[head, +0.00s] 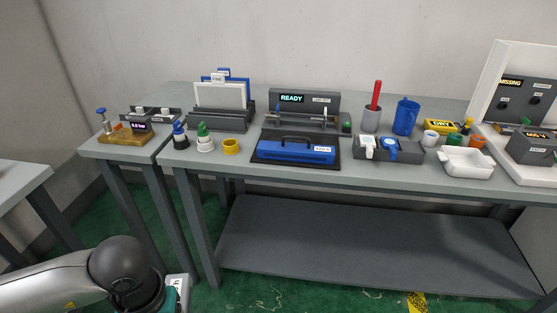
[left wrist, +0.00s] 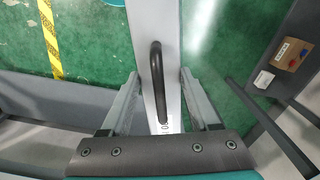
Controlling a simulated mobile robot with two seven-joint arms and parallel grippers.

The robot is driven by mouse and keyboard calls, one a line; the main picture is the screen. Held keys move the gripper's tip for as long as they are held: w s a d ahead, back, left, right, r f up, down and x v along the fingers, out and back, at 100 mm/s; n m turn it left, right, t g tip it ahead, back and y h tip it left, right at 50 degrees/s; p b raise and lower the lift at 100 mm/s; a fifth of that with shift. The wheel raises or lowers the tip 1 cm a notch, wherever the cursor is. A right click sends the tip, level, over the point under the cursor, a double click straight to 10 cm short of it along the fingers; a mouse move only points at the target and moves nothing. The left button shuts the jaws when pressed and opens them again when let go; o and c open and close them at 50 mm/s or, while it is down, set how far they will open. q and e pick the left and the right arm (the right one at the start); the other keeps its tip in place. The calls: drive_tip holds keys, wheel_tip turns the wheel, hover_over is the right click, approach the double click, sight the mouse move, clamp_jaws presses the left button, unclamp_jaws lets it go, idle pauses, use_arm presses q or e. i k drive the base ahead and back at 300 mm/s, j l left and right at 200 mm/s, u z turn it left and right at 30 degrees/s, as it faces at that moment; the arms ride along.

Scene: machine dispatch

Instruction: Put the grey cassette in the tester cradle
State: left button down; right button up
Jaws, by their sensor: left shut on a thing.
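My left gripper (left wrist: 158,78) is shut on a pale grey block with a black bar handle, apparently the grey cassette (left wrist: 168,30); its fingers lie on either side of it in the left wrist view. In the head view my left arm comes in at the bottom left, and a pale labelled end of the held thing (head: 181,282) shows beside it, below the table level. A grey unit (head: 318,98) with a lit READY display stands at the back of the table. A blue cassette with a black handle (head: 296,153) lies on a black plate in front of it. My right gripper is out of view.
White and blue panels stand in a rack (head: 218,122) left of the READY unit. Bottles and a yellow ring (head: 231,147) are near the front edge. A grey tray, white dish (head: 466,162) and cups are to the right. A dark shelf (head: 370,250) lies below.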

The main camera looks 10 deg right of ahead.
sight(308, 111)
drive_tip(key=i+j+z, duration=0.15)
drive_tip(key=j+z, duration=0.2)
drive_tip(key=i+j+z, duration=0.15)
drive_tip(key=z, duration=0.2)
drive_tip(key=j+z, duration=0.7)
drive_tip(key=i+j, duration=0.05)
drive_tip(key=j, duration=0.05)
